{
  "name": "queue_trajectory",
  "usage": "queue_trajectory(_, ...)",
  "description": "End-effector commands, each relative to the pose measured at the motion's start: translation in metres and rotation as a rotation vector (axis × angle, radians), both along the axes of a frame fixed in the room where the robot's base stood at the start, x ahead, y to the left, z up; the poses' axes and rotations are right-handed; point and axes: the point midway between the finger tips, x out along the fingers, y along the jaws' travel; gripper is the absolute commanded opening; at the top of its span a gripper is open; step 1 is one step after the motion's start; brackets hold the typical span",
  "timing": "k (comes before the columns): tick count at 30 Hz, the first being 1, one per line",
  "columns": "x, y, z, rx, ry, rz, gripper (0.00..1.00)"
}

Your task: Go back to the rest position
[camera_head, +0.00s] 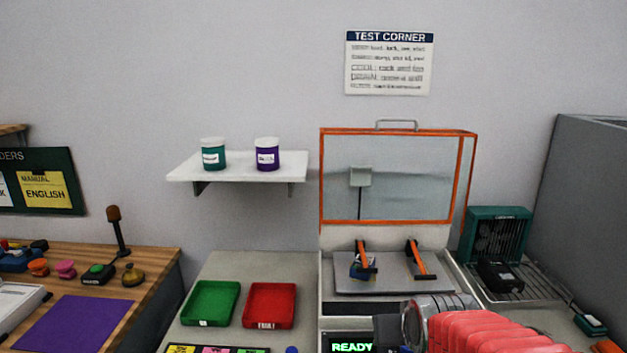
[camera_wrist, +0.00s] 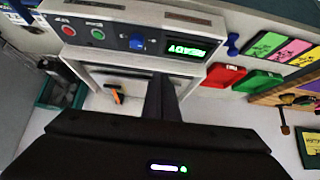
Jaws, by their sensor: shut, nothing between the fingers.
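My gripper (camera_wrist: 166,98) shows in the wrist view with its two dark fingers together and nothing between them. It is in front of the test fixture, whose front panel (camera_wrist: 135,38) carries a red button, a green button, a blue knob and a green lit display. In the head view my red and grey arm (camera_head: 470,325) reaches in at the lower right, and my gripper itself is hidden or out of the picture there. The fixture's orange-framed clear lid (camera_head: 395,178) stands raised. A small dark blue and grey part (camera_head: 362,267) sits on the fixture's plate beside an orange-handled clamp.
A green tray (camera_head: 210,303) and a red tray (camera_head: 269,305) lie left of the fixture. A shelf (camera_head: 237,174) holds two jars. A teal fan (camera_head: 497,234) and a wire rack (camera_head: 535,285) stand right. A grey partition (camera_head: 592,220) bounds the far right.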

Motion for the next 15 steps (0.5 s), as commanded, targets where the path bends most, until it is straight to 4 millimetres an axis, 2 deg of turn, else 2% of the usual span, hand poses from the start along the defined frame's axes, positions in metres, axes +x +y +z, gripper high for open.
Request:
queue_trajectory(6, -0.054, 0.002, 0.016, 0.002, 0.062, 0.002, 0.0)
queue_trajectory(15, -0.13, 0.005, 0.026, 0.004, 0.157, 0.008, 0.0)
